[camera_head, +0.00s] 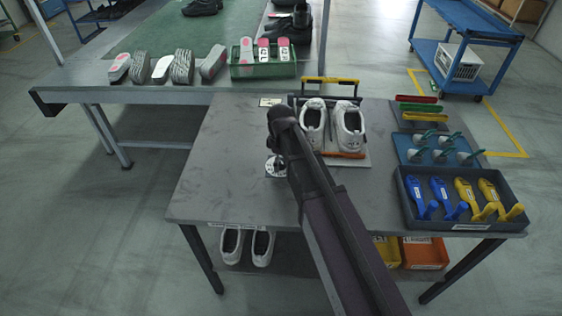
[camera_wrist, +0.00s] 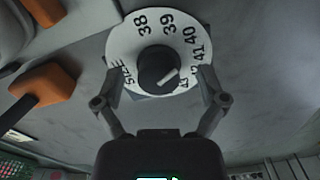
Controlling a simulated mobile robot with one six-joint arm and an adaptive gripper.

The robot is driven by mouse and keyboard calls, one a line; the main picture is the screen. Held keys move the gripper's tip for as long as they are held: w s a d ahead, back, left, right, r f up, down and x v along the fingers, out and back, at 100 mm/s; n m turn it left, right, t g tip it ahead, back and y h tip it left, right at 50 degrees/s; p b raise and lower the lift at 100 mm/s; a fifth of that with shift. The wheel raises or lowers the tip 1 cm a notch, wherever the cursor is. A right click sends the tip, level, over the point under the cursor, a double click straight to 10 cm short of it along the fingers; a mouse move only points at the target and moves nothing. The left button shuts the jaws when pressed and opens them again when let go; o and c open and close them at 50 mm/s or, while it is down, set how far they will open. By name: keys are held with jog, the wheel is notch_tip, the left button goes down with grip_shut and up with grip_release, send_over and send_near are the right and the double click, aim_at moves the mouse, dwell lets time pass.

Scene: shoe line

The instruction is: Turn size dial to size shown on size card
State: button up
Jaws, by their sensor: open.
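The size dial (camera_wrist: 126,48) is a white disc with black numbers from 38 upward and the word SIZE. Its black knob (camera_wrist: 152,62) has a pale pointer mark on the right side, towards the 41 and the partly hidden numbers below it; the exact setting is unclear. In the head view the dial (camera_head: 271,168) lies on the grey table, partly behind my arm. My gripper (camera_wrist: 160,76) is open, with one finger on each side of the knob, apart from it. A small pale card (camera_head: 269,102), perhaps the size card, lies at the table's back; its print is unreadable.
White shoes (camera_head: 313,124) stand on a board right of my arm, beside the dial. A dark tray (camera_head: 459,224) with blue and yellow tools and a blue tray (camera_head: 412,154) are at the right. An orange-ended part (camera_wrist: 50,82) is left of my gripper. The table's front left is clear.

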dwell(0.3)
jog(key=s+d+m, duration=0.2)
jog(key=d, duration=0.2)
jog(key=s+d+m, duration=0.2)
jog(key=d+m, duration=0.1)
jog(key=d, duration=0.1)
jog(key=s+d+m, duration=0.3)
jog(key=d, duration=0.1)
jog(key=shift+s+d, duration=0.1)
jog(key=s+d+m, duration=0.6)
jog(key=d, duration=0.1)
jog(key=shift+s, duration=0.1)
jog(key=shift+d+r+m+p, duration=0.15)
jog(key=shift+r+m+p, duration=0.15)
jog(key=shift+r+p, duration=0.2)
notch_tip(320, 180, up, 12)
jog(key=p, duration=1.2)
jog(key=shift+r, duration=0.25)
